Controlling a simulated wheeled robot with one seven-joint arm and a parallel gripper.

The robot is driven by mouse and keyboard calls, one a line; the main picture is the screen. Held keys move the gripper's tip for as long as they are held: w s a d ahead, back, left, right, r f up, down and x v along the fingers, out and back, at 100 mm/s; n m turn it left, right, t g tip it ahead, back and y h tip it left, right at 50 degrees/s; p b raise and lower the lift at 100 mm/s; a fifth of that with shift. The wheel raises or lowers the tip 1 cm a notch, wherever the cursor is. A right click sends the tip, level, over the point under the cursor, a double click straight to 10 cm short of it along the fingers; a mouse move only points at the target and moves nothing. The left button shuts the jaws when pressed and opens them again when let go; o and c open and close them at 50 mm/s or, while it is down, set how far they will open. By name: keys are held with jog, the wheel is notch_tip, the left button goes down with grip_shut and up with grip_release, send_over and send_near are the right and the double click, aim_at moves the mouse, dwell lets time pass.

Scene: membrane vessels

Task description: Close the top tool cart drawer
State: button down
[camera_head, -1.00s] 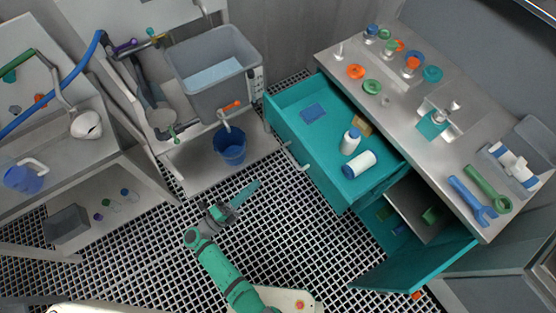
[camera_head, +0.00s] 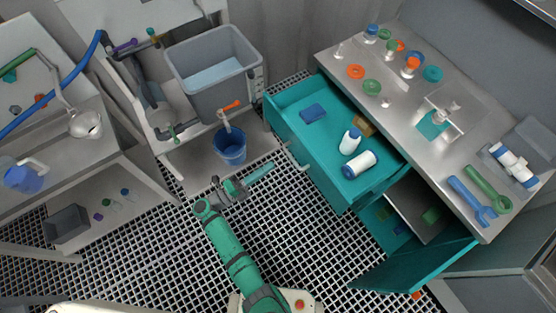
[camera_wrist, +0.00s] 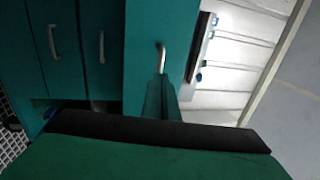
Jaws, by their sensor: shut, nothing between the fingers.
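The top drawer (camera_head: 345,187) of the teal tool cart is pulled out, with two white bottles, a blue block and a tan block inside. Its front carries a bar handle (camera_head: 297,158). My gripper (camera_head: 271,166) is shut and empty, over the floor just left of the drawer front. In the wrist view, my gripper (camera_wrist: 162,88) points at a teal front panel (camera_wrist: 140,40) with a bar handle (camera_wrist: 161,58). The fingertips appear close to this handle; I cannot tell whether they touch it.
A teal cart door (camera_head: 415,262) hangs open below the drawer, at lower right. The metal cart top (camera_head: 400,120) holds wrenches, rings and small bottles. A sink bench with a grey basin (camera_head: 215,75) and a blue bucket (camera_head: 230,147) stands at left. The grid floor between is clear.

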jog(key=shift+x, duration=2.45)
